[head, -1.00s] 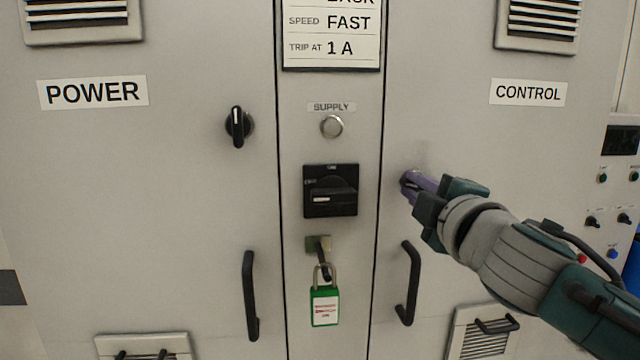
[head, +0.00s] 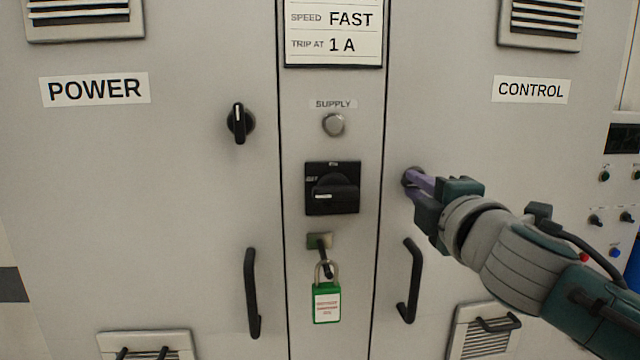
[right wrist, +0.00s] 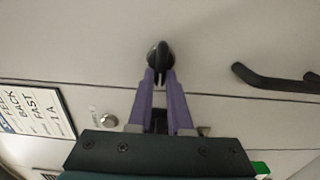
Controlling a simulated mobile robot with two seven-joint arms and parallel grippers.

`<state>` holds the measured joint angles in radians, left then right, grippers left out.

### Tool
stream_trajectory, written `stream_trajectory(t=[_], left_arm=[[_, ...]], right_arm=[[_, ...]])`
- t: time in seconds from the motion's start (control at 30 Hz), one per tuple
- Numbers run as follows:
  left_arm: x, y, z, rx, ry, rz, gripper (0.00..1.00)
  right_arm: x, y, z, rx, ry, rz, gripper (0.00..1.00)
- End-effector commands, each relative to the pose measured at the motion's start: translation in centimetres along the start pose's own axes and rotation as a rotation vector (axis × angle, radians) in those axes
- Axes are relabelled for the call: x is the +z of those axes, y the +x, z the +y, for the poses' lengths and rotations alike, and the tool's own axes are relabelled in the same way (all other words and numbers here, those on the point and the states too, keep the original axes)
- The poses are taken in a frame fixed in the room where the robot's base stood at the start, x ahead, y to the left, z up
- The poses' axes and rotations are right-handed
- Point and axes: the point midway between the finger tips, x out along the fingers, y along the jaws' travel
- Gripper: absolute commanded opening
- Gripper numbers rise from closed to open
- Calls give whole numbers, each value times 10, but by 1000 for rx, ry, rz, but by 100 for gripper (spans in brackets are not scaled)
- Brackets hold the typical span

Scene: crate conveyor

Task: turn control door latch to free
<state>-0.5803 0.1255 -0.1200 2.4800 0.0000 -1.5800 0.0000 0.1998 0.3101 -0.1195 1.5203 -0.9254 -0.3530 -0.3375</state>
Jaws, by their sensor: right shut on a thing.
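The control door latch (right wrist: 160,57) is a small black knob on a round base on the grey CONTROL door. In the head view its dark base (head: 409,176) shows only in part behind my fingers. My right gripper (head: 416,181) reaches it from the right. In the right wrist view the two purple fingertips (right wrist: 160,77) are shut on the latch's grip, one on each side. The grip lies in line with the fingers in that view. The exact turn of the latch is hard to tell in the head view. My left gripper is not in view.
A black door handle (head: 411,281) is just below the latch. The middle panel carries a black rotary switch (head: 332,188) and a green padlock (head: 326,303) hanging from a hasp. The POWER door's black latch (head: 239,123) stands upright at left.

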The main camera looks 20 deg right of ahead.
Motion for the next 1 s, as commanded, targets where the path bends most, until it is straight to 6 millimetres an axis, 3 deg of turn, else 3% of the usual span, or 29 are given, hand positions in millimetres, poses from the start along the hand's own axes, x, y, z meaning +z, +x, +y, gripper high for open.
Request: stream_trajectory(t=[0.03, 0.3, 0.67, 1.0], left_arm=[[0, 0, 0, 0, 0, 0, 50], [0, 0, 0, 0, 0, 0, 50], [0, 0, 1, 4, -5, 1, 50], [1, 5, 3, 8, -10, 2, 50]], right_arm=[[0, 0, 0, 0, 0, 0, 18], [0, 0, 0, 0, 1, 0, 48], [0, -8, -1, -1, 0, 1, 48], [0, -65, -3, -2, 1, 1, 48]])
